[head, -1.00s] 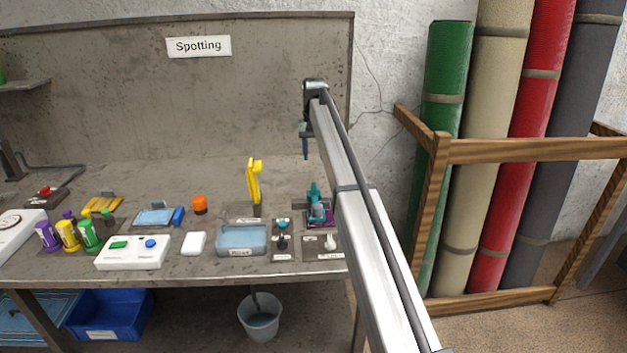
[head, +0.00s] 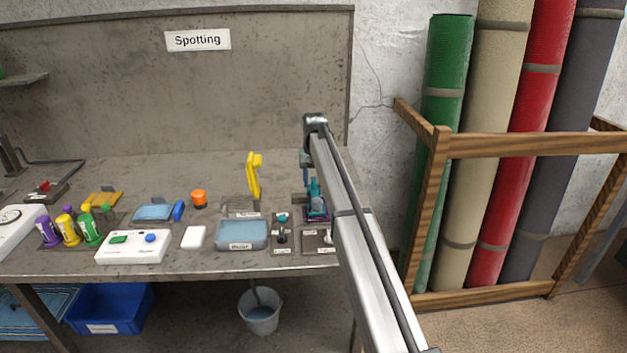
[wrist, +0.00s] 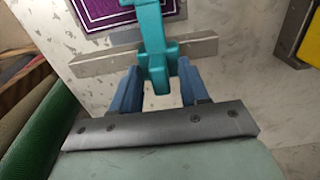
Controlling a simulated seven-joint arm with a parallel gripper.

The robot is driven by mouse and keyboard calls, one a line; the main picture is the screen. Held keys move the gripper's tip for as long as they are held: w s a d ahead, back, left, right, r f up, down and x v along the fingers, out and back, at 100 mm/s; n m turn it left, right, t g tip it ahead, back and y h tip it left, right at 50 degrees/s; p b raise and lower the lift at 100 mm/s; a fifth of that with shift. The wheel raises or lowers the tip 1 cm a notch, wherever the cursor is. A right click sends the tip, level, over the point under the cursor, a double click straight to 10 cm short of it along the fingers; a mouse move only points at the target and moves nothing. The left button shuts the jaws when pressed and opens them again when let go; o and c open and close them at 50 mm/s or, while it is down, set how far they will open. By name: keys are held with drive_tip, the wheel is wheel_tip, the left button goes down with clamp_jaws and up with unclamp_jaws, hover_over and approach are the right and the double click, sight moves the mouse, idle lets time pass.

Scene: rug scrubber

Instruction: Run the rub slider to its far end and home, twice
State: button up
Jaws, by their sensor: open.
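The rub slider is most likely the teal piece (head: 315,192) over a small purple rug swatch (head: 317,214) at the right end of the bench. In the wrist view the teal piece (wrist: 153,45) stands at a grey metal bar (wrist: 95,60), with the purple swatch (wrist: 105,10) beyond. My gripper (head: 306,182) is just above and beside the teal piece. In the wrist view my gripper's blue fingers (wrist: 160,82) are open, one on each side of the teal piece's lower end. I cannot tell whether they touch it.
A water tray (head: 241,235) and a yellow upright tool (head: 254,177) are to the left. A rug rack (head: 530,147) stands to the right.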

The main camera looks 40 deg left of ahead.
drive_tip(key=shift+c, duration=0.2)
clamp_jaws()
idle(0.5)
